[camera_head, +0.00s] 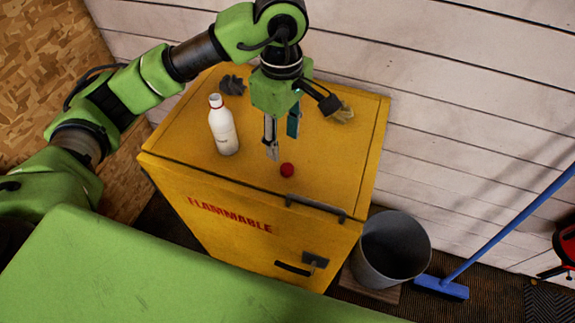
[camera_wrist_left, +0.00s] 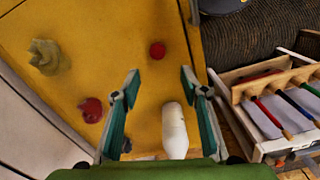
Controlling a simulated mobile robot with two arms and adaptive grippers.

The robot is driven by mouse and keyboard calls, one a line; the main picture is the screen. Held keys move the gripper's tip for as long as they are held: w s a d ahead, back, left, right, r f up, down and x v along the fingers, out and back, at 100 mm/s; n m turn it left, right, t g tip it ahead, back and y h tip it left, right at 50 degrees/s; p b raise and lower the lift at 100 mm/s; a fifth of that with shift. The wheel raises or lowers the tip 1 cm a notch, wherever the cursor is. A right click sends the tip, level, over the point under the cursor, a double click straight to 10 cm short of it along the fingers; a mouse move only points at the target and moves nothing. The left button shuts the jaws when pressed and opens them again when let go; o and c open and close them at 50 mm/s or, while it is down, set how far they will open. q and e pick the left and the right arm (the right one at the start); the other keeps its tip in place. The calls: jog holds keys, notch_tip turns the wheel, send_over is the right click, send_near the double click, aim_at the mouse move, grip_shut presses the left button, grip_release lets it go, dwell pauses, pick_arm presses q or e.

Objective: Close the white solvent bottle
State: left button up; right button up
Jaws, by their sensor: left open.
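The white solvent bottle (camera_head: 223,131) stands upright on the yellow cabinet, with a red ring at its neck. It also shows in the left wrist view (camera_wrist_left: 174,132), low between the fingers. A small round red cap (camera_head: 287,170) lies apart from the bottle, near the cabinet's front edge. The cap shows beyond the fingertips in the left wrist view (camera_wrist_left: 157,50). My left gripper (camera_head: 282,142) is open and empty, pointing down above the cabinet, right of the bottle and just behind the cap. It also shows in the left wrist view (camera_wrist_left: 160,84). My right gripper is not in view.
The yellow cabinet top (camera_head: 330,150) has free room at the right. A dark crumpled cloth (camera_head: 232,85) lies behind the bottle and a yellowish one (camera_head: 341,112) at the back right. A red lump (camera_wrist_left: 91,109) shows in the wrist view. A grey bucket (camera_head: 392,250) stands beside the cabinet.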

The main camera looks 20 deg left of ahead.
aim_at(286, 167)
pick_arm(q)
notch_tip(286, 167, down, 3)
jog(key=shift+s+r, duration=0.1)
jog(key=shift+f+p, duration=0.3)
jog(key=shift+f, duration=0.25)
jog(key=f+p, duration=0.1)
jog(key=f, duration=0.2)
jog(key=f+p, duration=0.1)
jog(key=shift+d+f+p, duration=0.3)
jog(key=shift+p, duration=0.05)
jog(key=shift+w+f, duration=0.2)
jog(key=shift+f, duration=0.1)
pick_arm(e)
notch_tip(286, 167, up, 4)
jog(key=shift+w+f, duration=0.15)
pick_arm(q)
jog(key=c, duration=0.8)
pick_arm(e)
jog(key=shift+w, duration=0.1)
